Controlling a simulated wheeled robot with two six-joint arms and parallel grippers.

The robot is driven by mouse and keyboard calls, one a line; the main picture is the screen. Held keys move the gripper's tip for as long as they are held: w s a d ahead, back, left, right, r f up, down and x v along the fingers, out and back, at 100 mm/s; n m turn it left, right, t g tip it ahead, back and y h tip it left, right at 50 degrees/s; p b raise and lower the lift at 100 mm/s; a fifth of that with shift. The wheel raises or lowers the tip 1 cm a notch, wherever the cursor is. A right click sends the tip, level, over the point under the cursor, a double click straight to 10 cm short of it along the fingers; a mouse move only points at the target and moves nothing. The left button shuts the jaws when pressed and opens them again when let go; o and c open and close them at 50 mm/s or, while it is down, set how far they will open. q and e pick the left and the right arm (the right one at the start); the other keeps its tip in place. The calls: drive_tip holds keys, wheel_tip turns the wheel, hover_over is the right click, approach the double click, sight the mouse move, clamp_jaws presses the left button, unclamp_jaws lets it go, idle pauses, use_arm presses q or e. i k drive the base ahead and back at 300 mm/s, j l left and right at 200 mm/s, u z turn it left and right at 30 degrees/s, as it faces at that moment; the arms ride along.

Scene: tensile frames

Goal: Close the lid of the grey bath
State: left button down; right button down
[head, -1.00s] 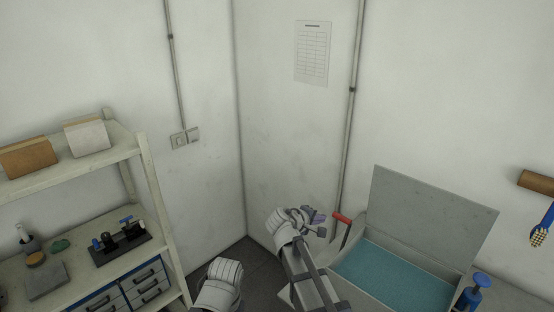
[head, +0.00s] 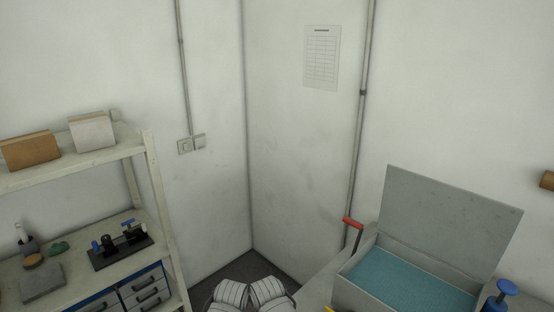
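The grey bath (head: 366,297) stands on a surface at the right, with teal liquid or lining (head: 410,280) showing inside. Its flat grey lid (head: 448,218) stands up and open at the back, leaning slightly against the white wall side. A lever with a red handle (head: 352,222) rises at the bath's left. Pale ribbed parts of my arms show at the bottom middle, left of the bath and apart from it. Neither gripper's fingers are in the frame.
A blue-topped knob or clamp (head: 506,288) stands right of the bath. A shelf unit (head: 158,200) at the left holds blocks, a black fixture (head: 120,250) and blue drawers. The corner floor (head: 268,262) between is clear.

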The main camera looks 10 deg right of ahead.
sight(471, 232)
drive_tip(key=z, duration=1.4)
drive_tip(key=l+u, duration=0.4)
drive_tip(key=l, duration=0.65)
drive_tip(key=k, duration=0.05)
